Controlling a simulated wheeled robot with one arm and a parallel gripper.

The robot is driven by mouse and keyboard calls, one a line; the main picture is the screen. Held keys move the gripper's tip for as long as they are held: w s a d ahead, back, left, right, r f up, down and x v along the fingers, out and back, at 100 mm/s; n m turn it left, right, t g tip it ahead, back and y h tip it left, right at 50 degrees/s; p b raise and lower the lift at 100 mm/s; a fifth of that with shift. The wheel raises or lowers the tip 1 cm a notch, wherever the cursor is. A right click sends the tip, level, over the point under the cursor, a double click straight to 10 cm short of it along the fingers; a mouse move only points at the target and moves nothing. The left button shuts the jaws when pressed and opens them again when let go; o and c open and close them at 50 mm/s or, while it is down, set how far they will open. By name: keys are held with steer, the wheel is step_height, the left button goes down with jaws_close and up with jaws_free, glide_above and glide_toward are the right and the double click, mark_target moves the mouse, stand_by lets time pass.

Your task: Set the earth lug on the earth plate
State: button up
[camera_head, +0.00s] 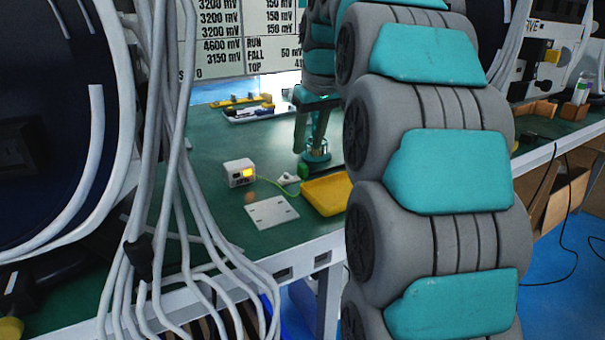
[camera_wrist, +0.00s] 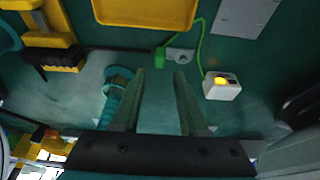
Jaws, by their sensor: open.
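A green lug (camera_wrist: 160,58) on a green wire lies beside a small pale plate with a round feature (camera_wrist: 180,55); whether they touch is unclear. In the head view, the green lug (camera_head: 304,171) is right of the small pale plate (camera_head: 289,179). The wire runs to a white box with a lit yellow face (camera_wrist: 222,86). A larger light plate (camera_head: 272,213) lies nearer; which plate is the earth plate is unclear. My gripper (camera_wrist: 159,74) is open and empty, its tips pointing toward the lug and small plate in the wrist view.
A yellow tray (camera_head: 326,195) lies right of the plates. A teal ribbed cylinder (camera_wrist: 116,90) stands left of my fingers in the wrist view. Grey cables (camera_head: 165,120) hang at the left of the head view. The green bench top (camera_head: 215,140) has free room behind the box.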

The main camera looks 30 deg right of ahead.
mark_target(303, 165)
steer(key=b+x, duration=0.1)
steer(key=x, duration=0.4)
steer(key=shift+f+b, duration=0.35)
steer(key=shift+b, duration=0.05)
steer(key=shift+w, duration=0.1)
steer(key=shift+c, duration=0.7)
jaws_close()
step_height(303, 165, up, 7)
steer(key=p, duration=0.4)
